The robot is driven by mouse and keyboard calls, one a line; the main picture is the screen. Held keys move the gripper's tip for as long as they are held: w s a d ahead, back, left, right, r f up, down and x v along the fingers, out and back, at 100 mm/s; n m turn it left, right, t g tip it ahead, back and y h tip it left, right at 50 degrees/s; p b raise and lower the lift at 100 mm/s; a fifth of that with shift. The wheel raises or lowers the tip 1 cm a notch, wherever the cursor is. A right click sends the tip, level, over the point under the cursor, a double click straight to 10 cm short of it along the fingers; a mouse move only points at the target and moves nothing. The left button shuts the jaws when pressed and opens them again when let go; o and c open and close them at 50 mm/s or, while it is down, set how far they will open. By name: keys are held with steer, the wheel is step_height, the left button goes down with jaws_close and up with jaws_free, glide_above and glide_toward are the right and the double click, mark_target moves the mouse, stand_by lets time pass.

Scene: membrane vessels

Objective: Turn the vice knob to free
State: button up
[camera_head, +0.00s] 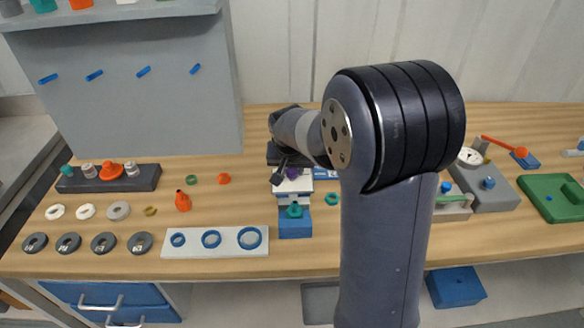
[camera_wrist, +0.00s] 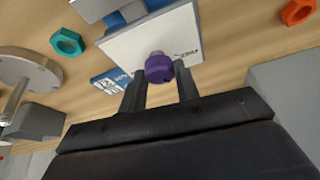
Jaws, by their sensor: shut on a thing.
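A purple knob (camera_wrist: 158,67) sticks out from a white block (camera_wrist: 125,48) with dark lettering. My gripper (camera_wrist: 160,72) has one dark finger on each side of the knob and is shut on it. In the head view the purple knob (camera_head: 292,174) shows small beside my dark gripper (camera_head: 281,171), above the white and blue vice (camera_head: 294,226). A teal knob (camera_head: 295,210) sits at the vice's front. My arm hides part of the area behind. I cannot tell how far the purple knob is turned.
A white plate with blue rings (camera_head: 222,252) lies left of the vice. A teal ring (camera_head: 332,199) lies close on its right. A grey gauge box (camera_head: 485,192) and a green tray (camera_head: 548,205) are at right.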

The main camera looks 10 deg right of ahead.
steer(key=c, duration=0.3)
steer(key=shift+n, duration=0.3)
steer(key=n+y, duration=0.1)
steer(key=n, duration=0.2)
steer(key=shift+d, duration=0.15)
steer(key=shift+n+y+b, duration=0.35)
steer(key=shift+n+y, duration=0.45)
steer(key=shift+n, duration=0.6)
steer(key=o, duration=0.9)
steer(key=shift+o, duration=0.2)
